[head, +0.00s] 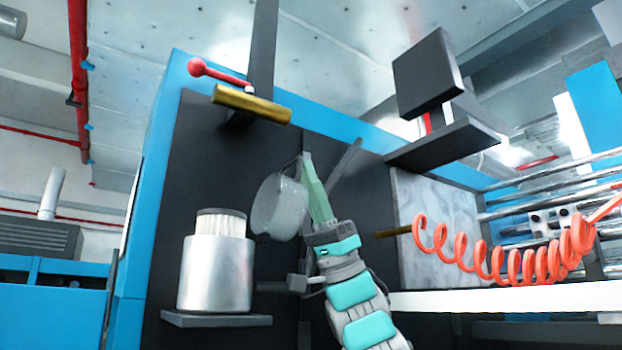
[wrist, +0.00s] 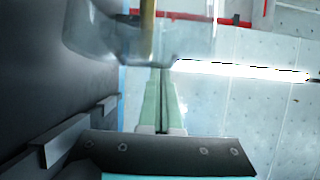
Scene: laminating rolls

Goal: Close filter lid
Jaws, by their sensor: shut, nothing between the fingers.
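The filter canister (head: 215,272) is a silver cylinder standing on a dark shelf at the lower left of the head view. A white pleated filter (head: 221,224) with a dark top rim sticks up out of it. The translucent grey filter lid (head: 280,207) is tilted on its side, up and right of the canister and apart from it. My gripper (head: 306,160) is shut and empty, its green fingers pointing up just right of the lid. In the wrist view the lid (wrist: 135,38) is blurred above the fingertips (wrist: 160,72). Whether they touch it is unclear.
A red-knobbed lever (head: 197,67) and a brass cylinder (head: 252,103) jut out above. A dark box-shaped fixture (head: 428,72) and a coiled orange hose (head: 500,265) are at the right. A dark panel (head: 200,150) stands behind the canister.

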